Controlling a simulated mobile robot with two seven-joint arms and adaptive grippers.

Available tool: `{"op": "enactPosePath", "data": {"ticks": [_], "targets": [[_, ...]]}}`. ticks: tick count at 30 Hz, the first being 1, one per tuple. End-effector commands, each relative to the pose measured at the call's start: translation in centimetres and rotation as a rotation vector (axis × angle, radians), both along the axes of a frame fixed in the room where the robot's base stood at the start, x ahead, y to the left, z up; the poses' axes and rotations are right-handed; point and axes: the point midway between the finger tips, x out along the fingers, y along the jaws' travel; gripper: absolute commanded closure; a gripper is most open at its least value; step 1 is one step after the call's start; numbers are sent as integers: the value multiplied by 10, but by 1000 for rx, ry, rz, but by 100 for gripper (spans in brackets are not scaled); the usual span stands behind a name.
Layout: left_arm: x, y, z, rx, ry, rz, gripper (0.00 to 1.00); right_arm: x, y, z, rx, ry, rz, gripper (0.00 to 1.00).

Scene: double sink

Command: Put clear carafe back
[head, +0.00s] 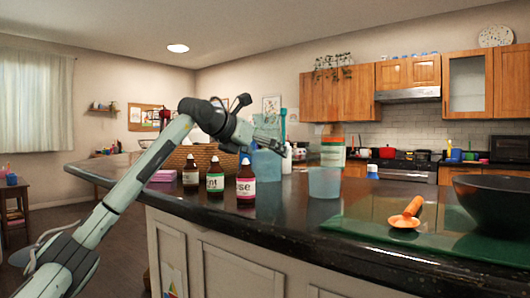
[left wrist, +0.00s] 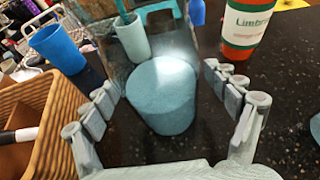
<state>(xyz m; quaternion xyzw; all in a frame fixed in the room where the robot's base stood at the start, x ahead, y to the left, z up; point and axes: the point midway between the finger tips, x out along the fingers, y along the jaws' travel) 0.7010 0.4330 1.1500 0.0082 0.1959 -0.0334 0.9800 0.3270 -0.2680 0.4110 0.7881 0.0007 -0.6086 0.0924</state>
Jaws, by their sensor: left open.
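My right gripper is not in view.
Several brown bottles (head: 215,182) stand left of the vessel. A wicker basket (left wrist: 30,125) is close to my left finger. A labelled orange-and-green container (head: 333,152) stands behind. A green glass board (head: 380,232), an orange ladle (head: 407,215) and a dark bowl (head: 495,200) are right.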

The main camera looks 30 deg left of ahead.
Motion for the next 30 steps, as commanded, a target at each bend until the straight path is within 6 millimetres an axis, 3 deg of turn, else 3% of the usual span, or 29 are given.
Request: {"op": "enactPosePath", "data": {"ticks": [4, 7, 21, 30], "targets": [[-1, 0, 4, 0, -1, 0, 13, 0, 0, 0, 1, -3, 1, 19], [-12, 1, 7, 1, -3, 1, 13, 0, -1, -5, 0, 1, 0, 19], [-97, 7, 43, 1, -2, 1, 13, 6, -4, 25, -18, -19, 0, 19], [-111, 7, 48, 1, 0, -1, 13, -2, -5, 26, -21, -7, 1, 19]]}}
